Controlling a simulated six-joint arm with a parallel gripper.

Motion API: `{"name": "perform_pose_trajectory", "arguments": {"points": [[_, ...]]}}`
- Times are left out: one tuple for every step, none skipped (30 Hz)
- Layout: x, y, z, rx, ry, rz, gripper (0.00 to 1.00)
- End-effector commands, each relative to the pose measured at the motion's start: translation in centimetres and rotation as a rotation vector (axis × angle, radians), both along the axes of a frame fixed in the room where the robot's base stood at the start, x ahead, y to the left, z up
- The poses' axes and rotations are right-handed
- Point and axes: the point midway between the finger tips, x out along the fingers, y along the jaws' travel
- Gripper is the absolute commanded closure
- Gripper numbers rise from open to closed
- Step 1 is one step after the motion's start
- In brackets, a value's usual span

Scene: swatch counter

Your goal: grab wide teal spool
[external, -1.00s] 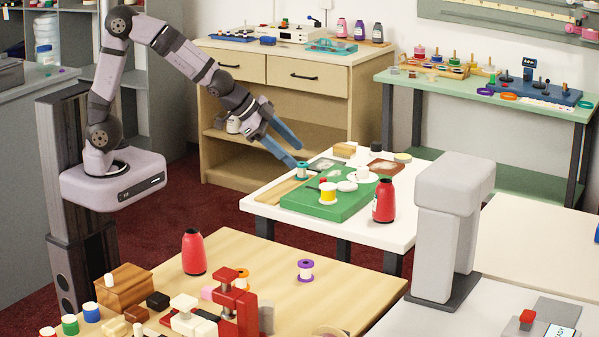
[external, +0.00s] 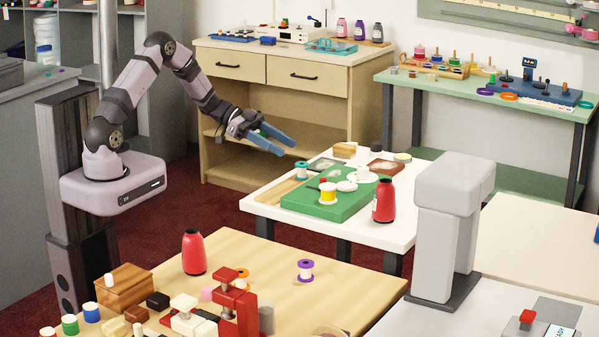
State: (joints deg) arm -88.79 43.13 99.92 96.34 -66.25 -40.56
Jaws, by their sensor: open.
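A spool with teal ends and a pale middle (external: 302,171) stands upright near the back left of the white table (external: 400,236), beside the green board (external: 318,207). Whether it rests on the board or on the wooden strip next to it is hard to tell. My gripper (external: 289,147) is open and empty, its blue fingers pointing right and slightly down. In the picture it is above and left of the teal spool, apart from it.
A yellow spool (external: 328,194) and white pieces (external: 347,186) are on the green board. A red bottle (external: 384,202) stands at its right. A wooden block (external: 345,150) and a brown tray (external: 384,167) lie behind. The nearer wooden table (external: 240,245) is crowded at its front.

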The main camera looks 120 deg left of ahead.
Motion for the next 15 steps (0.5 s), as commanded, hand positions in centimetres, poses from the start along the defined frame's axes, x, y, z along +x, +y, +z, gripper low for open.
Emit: {"name": "perform_pose_trajectory", "arguments": {"points": [[0.0,0.0,-1.1,-0.004,0.0,0.001,0.47],[0.0,0.0,-1.6,-0.003,0.0,0.001,0.47],[0.1,0.0,-2.1,-0.001,0.0,0.002,0.47],[0.1,0.0,-2.7,-0.001,0.0,0.0,0.47],[0.1,0.0,-3.1,-0.001,0.0,0.0,0.47],[0.1,0.0,-3.5,0.0,0.0,0.001,0.47],[0.1,0.0,-3.8,0.001,0.0,0.001,0.47],[0.1,0.0,-4.0,0.002,0.0,0.0,0.47],[0.1,0.0,-4.1,0.003,0.0,0.001,0.47],[0.1,0.0,-4.2,0.003,0.001,0.001,0.47],[0.1,0.1,-4.2,0.004,0.001,0.002,0.47],[0.2,0.1,-4.2,0.004,0.001,0.002,0.47],[0.2,0.1,-4.2,0.003,0.001,0.001,0.47],[0.4,0.1,-4.2,0.004,0.0,0.001,0.47],[0.6,0.1,-4.3,0.003,0.0,0.0,0.47]]}}
